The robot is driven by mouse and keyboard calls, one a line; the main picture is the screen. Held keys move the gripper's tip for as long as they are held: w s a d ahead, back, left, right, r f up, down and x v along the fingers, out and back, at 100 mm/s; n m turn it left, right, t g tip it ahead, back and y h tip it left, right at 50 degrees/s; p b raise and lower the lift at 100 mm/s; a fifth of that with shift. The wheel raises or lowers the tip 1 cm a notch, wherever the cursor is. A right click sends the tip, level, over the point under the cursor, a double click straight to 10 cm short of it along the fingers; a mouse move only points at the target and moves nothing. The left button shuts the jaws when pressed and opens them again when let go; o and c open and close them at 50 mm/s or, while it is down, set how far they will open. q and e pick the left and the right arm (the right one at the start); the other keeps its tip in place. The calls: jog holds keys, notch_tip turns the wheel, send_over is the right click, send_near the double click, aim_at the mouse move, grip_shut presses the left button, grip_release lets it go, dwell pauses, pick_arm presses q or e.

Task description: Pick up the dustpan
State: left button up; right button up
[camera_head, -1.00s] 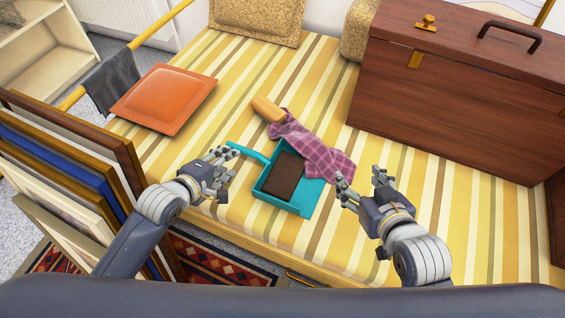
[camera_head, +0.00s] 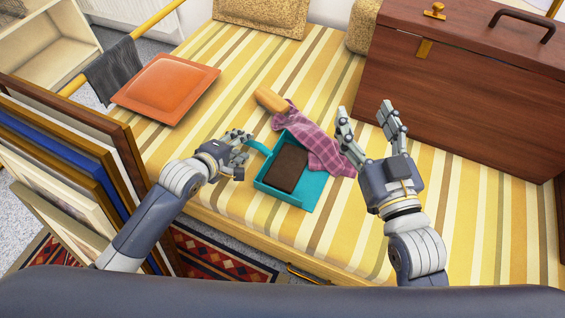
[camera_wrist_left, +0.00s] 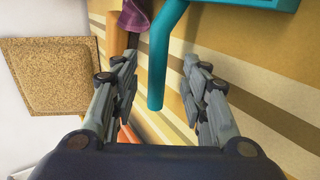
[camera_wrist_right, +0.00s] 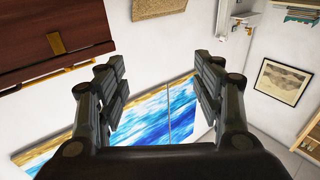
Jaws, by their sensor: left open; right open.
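The teal dustpan (camera_head: 302,187) lies on the striped bench cover, its handle (camera_head: 259,149) pointing left and away. A dark brown block (camera_head: 287,168) sits in its pan. A pink checked cloth (camera_head: 318,140) lies against its far right edge. My left gripper (camera_head: 241,154) is open at the handle's end. In the left wrist view the handle (camera_wrist_left: 158,75) reaches down between the open fingers (camera_wrist_left: 166,82), with no clear contact. My right gripper (camera_head: 366,118) is open and empty, raised to the right of the dustpan. The right wrist view shows its open fingers (camera_wrist_right: 158,75).
A tan bread-like object (camera_head: 270,99) lies beside the cloth. An orange cushion (camera_head: 166,88) is at the back left. A large wooden chest (camera_head: 465,85) stands at the right. Framed prints (camera_head: 70,150) lean at the left. The bench front is clear.

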pick_arm(q)
jog(key=b+x, duration=0.2)
jog(key=x, duration=0.1)
jog(key=shift+w+d+f, duration=0.1)
jog(key=shift+w+d, duration=0.05)
jog(key=shift+w, duration=0.25)
grip_shut()
pick_arm(e)
jog(key=s+r+t+y, duration=0.1)
jog(key=s+r+t, duration=0.2)
jog(key=r, duration=0.6)
jog(key=t, duration=0.2)
jog(key=shift+a+t+y, duration=0.2)
jog(key=shift+t+y, duration=0.2)
